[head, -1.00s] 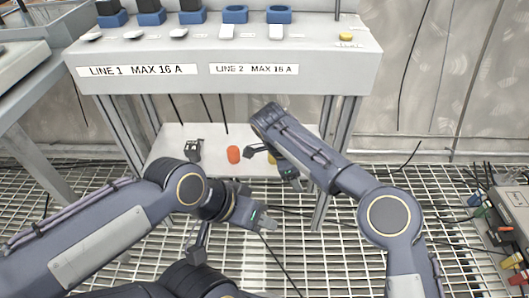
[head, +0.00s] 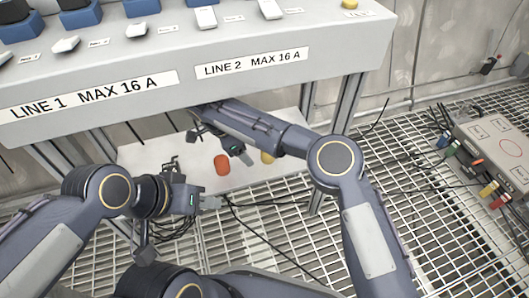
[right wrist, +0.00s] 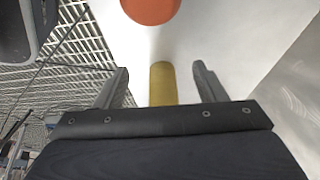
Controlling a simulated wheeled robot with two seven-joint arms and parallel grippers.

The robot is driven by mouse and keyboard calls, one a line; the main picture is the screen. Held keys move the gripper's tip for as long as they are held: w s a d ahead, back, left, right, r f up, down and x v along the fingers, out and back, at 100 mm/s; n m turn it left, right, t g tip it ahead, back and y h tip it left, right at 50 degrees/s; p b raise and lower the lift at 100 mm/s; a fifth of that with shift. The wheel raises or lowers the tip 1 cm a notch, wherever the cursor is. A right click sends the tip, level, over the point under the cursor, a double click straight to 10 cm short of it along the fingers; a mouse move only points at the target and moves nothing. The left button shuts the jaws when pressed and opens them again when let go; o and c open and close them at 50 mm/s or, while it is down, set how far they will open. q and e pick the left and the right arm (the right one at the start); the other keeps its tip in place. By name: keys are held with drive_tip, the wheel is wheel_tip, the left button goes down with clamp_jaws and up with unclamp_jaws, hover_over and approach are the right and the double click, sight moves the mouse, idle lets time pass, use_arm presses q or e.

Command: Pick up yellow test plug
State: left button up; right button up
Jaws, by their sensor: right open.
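The yellow test plug (head: 267,157) is on the pale shelf (head: 150,152) under the panel, partly hidden by my right arm in the head view. In the right wrist view the yellow plug (right wrist: 162,84) shows in the gap between the two fingers, with space on both sides. My right gripper (right wrist: 162,86) is open and empty. In the head view my right gripper (head: 219,147) is low over the shelf, near an orange-red plug (head: 222,165). My left gripper (head: 208,202) is in front of the shelf, away from the plug; its finger gap is unclear.
The panel (head: 200,95) with LINE 1 and LINE 2 labels overhangs the shelf. The orange-red plug (right wrist: 150,8) lies just beyond the yellow one. Loose black cables cross the floor grating (head: 420,235). A grey box (head: 497,150) with coloured connectors is at the right.

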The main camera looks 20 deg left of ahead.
drive_tip(key=shift+w+d+b, duration=0.3)
drive_tip(key=shift+w+d, duration=0.4)
drive_tip(key=shift+d, duration=0.3)
drive_tip(key=w+d+b, duration=0.1)
drive_tip(key=d, duration=0.1)
drive_tip(key=w+d+f+b, duration=0.1)
drive_tip(key=d+b, duration=0.1)
drive_tip(key=shift+w+f, duration=0.15)
drive_tip(key=shift+w, duration=0.25)
drive_tip(key=shift+d, duration=0.1)
drive_tip(key=c, duration=1.1)
